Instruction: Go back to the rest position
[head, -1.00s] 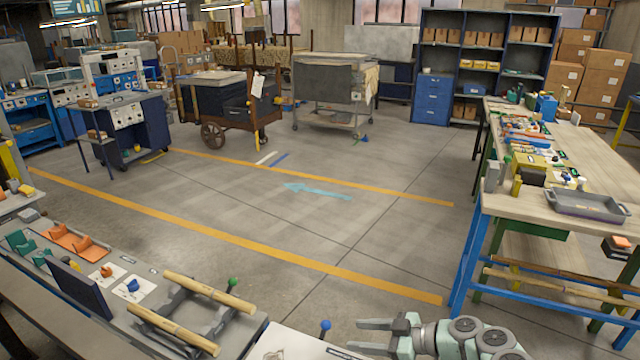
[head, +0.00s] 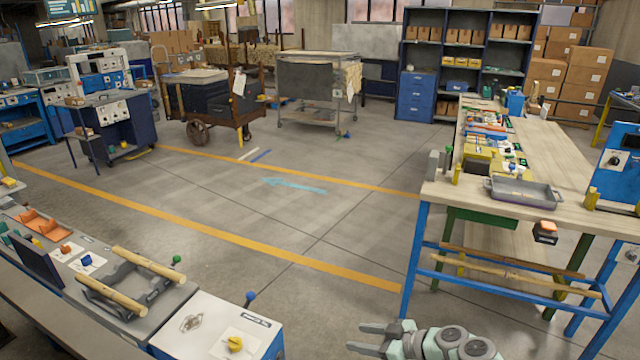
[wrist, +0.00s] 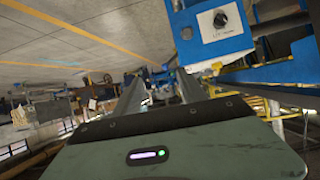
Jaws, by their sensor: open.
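My gripper (head: 374,338) shows at the bottom of the head view, over the open floor between the grey bench at left and the wooden workbench at right. Its two fingers point left and are apart, with nothing between them. In the wrist view the two dark fingers (wrist: 161,92) reach away from the camera, spread and empty. My gripper touches nothing that I can see.
Two turned wood pieces (head: 156,271) lie in a holder on the grey bench. A white control box (head: 215,325) with a blue-knobbed lever is left of my gripper. The workbench (head: 440,190) bears a grey tray (head: 523,193). The floor (head: 330,225) between is clear.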

